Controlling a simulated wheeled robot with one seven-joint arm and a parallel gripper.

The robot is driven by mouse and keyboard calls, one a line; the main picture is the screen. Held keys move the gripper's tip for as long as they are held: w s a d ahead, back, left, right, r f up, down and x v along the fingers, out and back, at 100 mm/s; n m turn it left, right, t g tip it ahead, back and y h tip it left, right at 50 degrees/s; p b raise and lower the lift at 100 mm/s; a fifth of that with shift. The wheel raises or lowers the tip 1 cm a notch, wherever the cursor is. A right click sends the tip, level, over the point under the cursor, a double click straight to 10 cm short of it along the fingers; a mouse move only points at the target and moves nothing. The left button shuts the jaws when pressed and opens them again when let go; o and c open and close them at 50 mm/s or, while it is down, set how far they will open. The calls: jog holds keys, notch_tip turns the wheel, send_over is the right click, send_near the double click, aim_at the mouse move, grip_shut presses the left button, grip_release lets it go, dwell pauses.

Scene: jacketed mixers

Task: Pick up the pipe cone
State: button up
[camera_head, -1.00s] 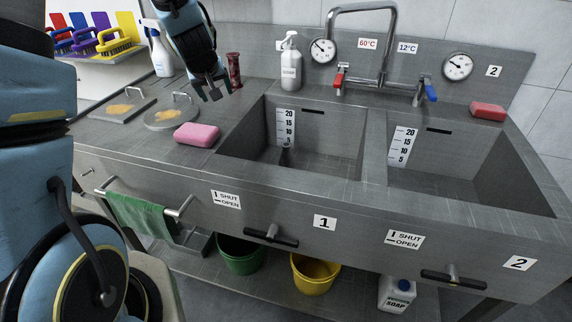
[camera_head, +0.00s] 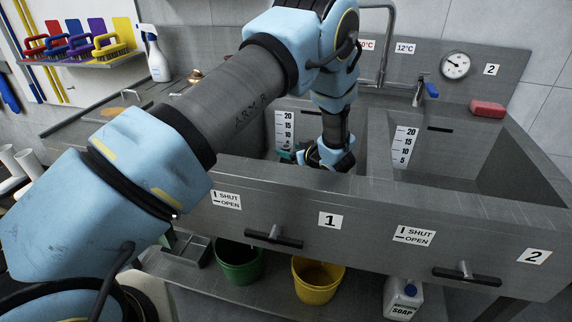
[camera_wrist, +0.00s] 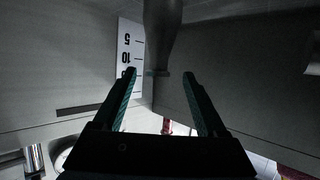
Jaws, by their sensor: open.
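The pipe cone (camera_wrist: 162,28) is a dark grey, tapered piece at the top of the wrist view. Its narrow end points towards my gripper and reaches to about the level of the fingertips. My gripper (camera_wrist: 160,76) is open, with one teal-lined finger on each side of that narrow end and visible gaps between. In the head view my gripper (camera_head: 289,156) is low inside the left sink, sink 1 (camera_head: 378,150). I cannot make out the cone in the head view; my arm and gripper cover that part.
The sink walls stand close around my gripper. A white scale strip (camera_wrist: 127,50) is on a wall beside the cone. The right sink (camera_head: 450,185) looks empty. A red sponge (camera_head: 487,108) lies at its back edge. A green bucket (camera_head: 238,264) and a yellow bucket (camera_head: 316,283) stand below.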

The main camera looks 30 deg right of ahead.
aim_at(283, 146)
jog(key=p+x, duration=0.2)
jog(key=x, duration=0.4)
jog(key=shift+w+d+p, duration=0.15)
jog(key=shift+p, duration=0.15)
jog(key=shift+w+f, duration=0.2)
jog(key=shift+w, duration=0.2)
grip_shut()
